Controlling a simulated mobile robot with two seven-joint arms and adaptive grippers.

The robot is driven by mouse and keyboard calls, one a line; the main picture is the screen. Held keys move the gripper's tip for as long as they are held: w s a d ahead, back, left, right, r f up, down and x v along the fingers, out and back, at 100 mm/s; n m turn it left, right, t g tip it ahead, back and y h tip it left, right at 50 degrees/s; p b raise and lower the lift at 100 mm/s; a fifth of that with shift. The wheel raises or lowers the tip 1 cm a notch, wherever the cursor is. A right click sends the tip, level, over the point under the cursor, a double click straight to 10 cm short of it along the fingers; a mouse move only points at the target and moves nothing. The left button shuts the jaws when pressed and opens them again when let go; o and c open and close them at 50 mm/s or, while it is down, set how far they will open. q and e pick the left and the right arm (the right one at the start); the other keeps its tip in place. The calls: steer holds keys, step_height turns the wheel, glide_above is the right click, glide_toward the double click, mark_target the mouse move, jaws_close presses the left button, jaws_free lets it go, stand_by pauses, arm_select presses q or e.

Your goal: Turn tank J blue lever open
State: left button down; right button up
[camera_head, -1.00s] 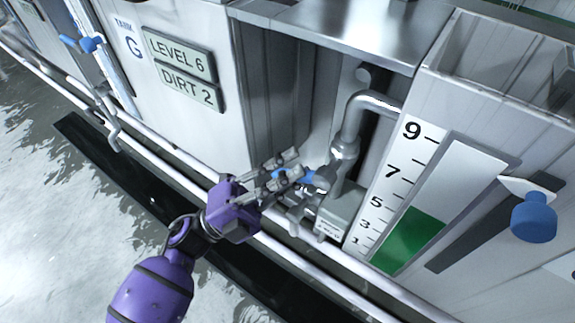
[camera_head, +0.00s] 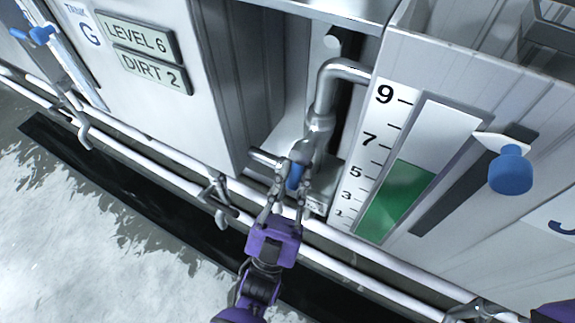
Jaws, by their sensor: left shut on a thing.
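The blue lever (camera_head: 295,177) sits at the foot of the bent metal pipe (camera_head: 321,100) in the recess left of the gauge. It points down toward the floor side. My left gripper (camera_head: 288,187) is shut on the lever, its fingers on either side of it. The fingers hide part of the lever.
A blue knob (camera_head: 510,172) on a pale pointer juts from the panel right of the gauge. Tank G's sign reads LEVEL 6, DIRT 2 (camera_head: 150,70). White pipes (camera_head: 150,145) run along the tank fronts. A dark floor channel (camera_head: 130,190) lies below, with open floor beyond.

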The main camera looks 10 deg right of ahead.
arm_select(q)
steer(key=shift+s+d+f+n+t+y, duration=0.1)
steer(key=shift+s+d+n+t+y, duration=0.15)
steer(key=shift+n+y, duration=0.5)
steer(key=shift+s+d+f+n+t+y, duration=0.15)
steer(key=shift+d+n+y, duration=0.1)
steer(key=shift+n+y, duration=0.45)
steer(key=shift+n, duration=0.25)
steer(key=c, duration=1.6)
jaws_free()
steer(key=shift+r, duration=0.1)
steer(key=shift+c, duration=0.2)
steer(key=shift+r, duration=0.1)
steer(key=shift+w, duration=0.1)
steer(key=shift+a, duration=0.1)
